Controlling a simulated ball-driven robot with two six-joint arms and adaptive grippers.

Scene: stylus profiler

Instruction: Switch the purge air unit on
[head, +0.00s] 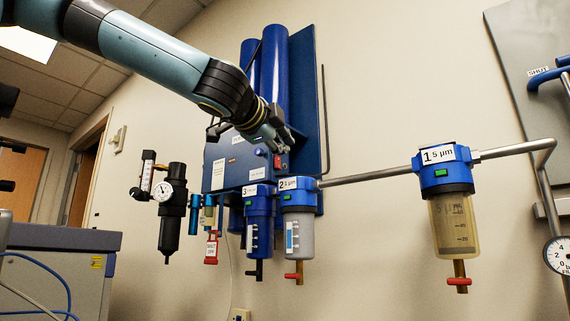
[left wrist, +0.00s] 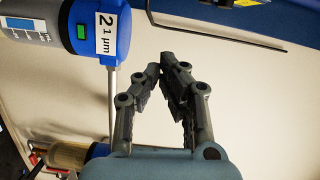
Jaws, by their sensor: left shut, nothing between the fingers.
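The purge air unit is a blue box (head: 228,165) on a blue wall panel, with two tall blue cylinders (head: 272,62) above it. A small red switch (head: 278,161) shows at the right of its front face. Whether it is on or off cannot be told. My left gripper (head: 284,143) is at the box's upper right, just above the switch in the picture; contact cannot be told. The arm and gripper cover part of the box. In the left wrist view the left gripper (left wrist: 170,66) is shut and empty, its fingertips close together. My right gripper is not seen.
Filter 3 (head: 259,205), filter 2 (head: 298,220) and filter 1 (head: 447,205) hang below and right, joined by a grey pipe (head: 370,176). A black regulator with gauge (head: 172,205) is left. Filter 2 also shows in the left wrist view (left wrist: 85,30).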

